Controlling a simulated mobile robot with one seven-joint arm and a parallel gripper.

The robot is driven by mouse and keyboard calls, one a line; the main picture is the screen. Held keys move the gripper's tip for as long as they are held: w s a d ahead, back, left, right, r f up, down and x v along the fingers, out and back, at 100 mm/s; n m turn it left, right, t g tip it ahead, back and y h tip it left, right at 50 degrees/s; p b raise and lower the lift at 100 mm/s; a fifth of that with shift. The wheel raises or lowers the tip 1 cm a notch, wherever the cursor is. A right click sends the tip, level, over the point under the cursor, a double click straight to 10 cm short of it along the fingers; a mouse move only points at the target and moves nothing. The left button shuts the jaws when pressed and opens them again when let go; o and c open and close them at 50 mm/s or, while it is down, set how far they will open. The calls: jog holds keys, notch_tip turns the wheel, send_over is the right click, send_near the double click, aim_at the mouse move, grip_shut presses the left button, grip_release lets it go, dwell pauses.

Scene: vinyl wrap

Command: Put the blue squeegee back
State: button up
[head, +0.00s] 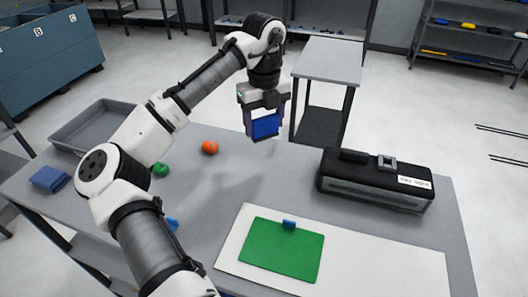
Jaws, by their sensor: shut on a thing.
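My gripper (264,122) hangs above the far edge of the grey table, its fingers pointing down. It is shut on a flat blue piece, the blue squeegee (265,127), which is held clear of the table. The fingers cover its sides. A black case (375,184) with a white label stands at the table's right, to the right of and nearer than my gripper. The label is too small to read surely.
A green sheet (275,250) with a small blue piece (289,225) lies on a white panel (390,265). An orange ball-like thing (209,147), a green one (161,169), a blue block (48,178) and a grey tray (82,128) are left. A side table (330,62) stands behind.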

notch_tip(320, 180, down, 10)
jog(key=shift+f+p, duration=0.15)
jog(key=shift+p, duration=0.55)
jog(key=shift+f, duration=0.15)
jog(key=o, duration=0.9)
notch_tip(320, 180, up, 12)
jog(key=shift+r+b, duration=0.2)
jog(key=shift+b, duration=1.05)
